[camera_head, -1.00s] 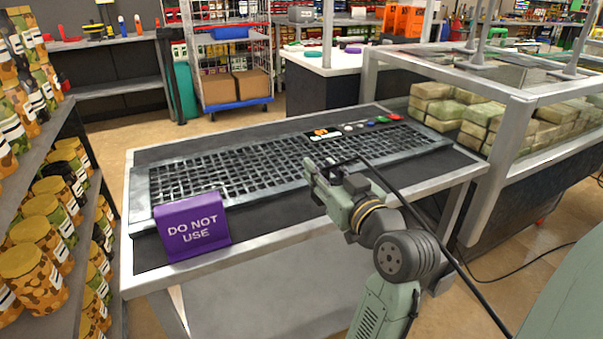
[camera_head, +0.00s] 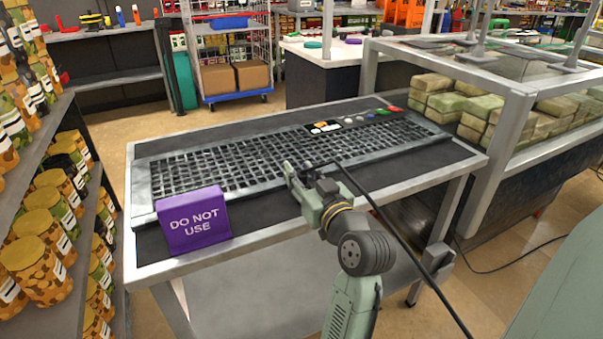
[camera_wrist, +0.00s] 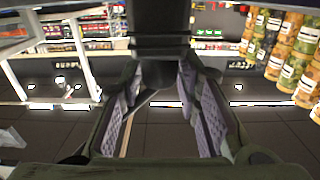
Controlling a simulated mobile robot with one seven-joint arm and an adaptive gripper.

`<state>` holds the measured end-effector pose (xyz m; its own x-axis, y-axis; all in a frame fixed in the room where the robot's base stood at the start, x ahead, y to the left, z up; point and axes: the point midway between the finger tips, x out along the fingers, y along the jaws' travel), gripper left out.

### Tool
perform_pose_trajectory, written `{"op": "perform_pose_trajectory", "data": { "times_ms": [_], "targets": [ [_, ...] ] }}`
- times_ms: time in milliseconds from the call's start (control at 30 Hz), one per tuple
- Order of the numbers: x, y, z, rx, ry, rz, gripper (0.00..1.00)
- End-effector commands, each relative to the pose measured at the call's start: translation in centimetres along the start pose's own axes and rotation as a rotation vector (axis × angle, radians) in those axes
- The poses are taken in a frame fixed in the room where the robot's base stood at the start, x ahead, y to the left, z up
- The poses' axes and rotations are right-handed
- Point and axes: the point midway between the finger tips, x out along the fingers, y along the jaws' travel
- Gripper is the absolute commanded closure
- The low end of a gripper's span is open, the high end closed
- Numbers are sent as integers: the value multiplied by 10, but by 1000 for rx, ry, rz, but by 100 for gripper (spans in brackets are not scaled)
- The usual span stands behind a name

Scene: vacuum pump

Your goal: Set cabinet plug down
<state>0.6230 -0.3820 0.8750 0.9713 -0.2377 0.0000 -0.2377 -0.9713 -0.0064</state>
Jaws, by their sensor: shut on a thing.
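The cabinet plug is a dark block (camera_wrist: 158,72) in the wrist view, seen between the two finger ends at the upper middle. My gripper (camera_wrist: 155,88) is shut on it; it also shows in the head view (camera_head: 292,170), at the front middle edge of the large keyboard-like panel (camera_head: 170,172). The plug is small and mostly hidden there. A black cable (camera_head: 392,232) runs from near my gripper down to the lower right. I cannot tell whether the plug touches the table (camera_head: 275,209).
A purple "DO NOT USE" sign (camera_head: 193,221) stands on the table's front left. A dark strip of tabletop right of my gripper is clear apart from the cable. A metal-framed bench with pale blocks (camera_head: 441,103) adjoins at the right; shelves with camouflage cans (camera_head: 45,209) stand left.

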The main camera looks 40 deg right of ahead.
Motion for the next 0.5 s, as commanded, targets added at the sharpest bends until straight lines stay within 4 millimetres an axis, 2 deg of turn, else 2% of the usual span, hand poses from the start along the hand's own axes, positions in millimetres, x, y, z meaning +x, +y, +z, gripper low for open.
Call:
{"op": "perform_pose_trajectory", "data": {
  "times_ms": [67,300,500],
  "targets": [
    [0,0,1,0,0,0,66],
    [0,0,1,0,0,0,50],
    [0,0,1,0,0,0,50]
  ]
}}
